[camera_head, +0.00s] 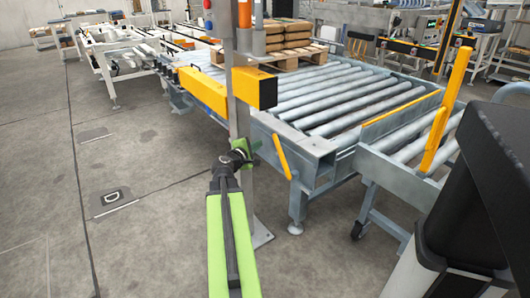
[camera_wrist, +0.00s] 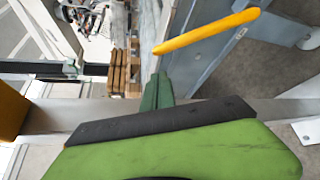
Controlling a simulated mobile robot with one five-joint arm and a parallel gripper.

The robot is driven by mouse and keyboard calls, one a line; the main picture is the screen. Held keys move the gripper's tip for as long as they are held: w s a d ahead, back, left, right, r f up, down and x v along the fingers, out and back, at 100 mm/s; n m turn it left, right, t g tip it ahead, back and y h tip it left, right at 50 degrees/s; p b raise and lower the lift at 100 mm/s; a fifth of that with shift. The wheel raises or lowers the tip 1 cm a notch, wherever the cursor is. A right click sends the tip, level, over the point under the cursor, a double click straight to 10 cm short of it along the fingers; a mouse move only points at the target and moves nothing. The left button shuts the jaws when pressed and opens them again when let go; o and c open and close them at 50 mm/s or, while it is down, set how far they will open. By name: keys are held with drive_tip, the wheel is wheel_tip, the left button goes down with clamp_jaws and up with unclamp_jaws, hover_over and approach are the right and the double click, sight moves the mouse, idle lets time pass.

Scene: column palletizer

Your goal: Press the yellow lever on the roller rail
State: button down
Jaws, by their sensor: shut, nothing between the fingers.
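The yellow lever (camera_head: 281,157) hangs at a slant on the side of the roller rail (camera_head: 320,155), near its front corner. In the wrist view the lever (camera_wrist: 207,31) shows as a long yellow bar in front of the grey rail frame. My gripper (camera_head: 253,145) has its green fingers together and empty. In the head view it is just left of the lever, with a small gap in the picture. In the wrist view the gripper (camera_wrist: 157,88) points toward the lever's left end; I cannot tell whether they touch.
A metal post (camera_head: 238,115) with a yellow box (camera_head: 253,87) stands right by my gripper. A pallet (camera_head: 285,58) with brown sacks (camera_head: 285,38) sits on the rollers behind. A wheeled roller cart (camera_head: 400,176) adjoins at right.

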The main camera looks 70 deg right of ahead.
drive_tip(key=w+b+x, duration=0.1)
drive_tip(key=b+x, duration=0.1)
drive_tip(key=x, duration=0.7)
drive_tip(key=shift+s+d, duration=0.45)
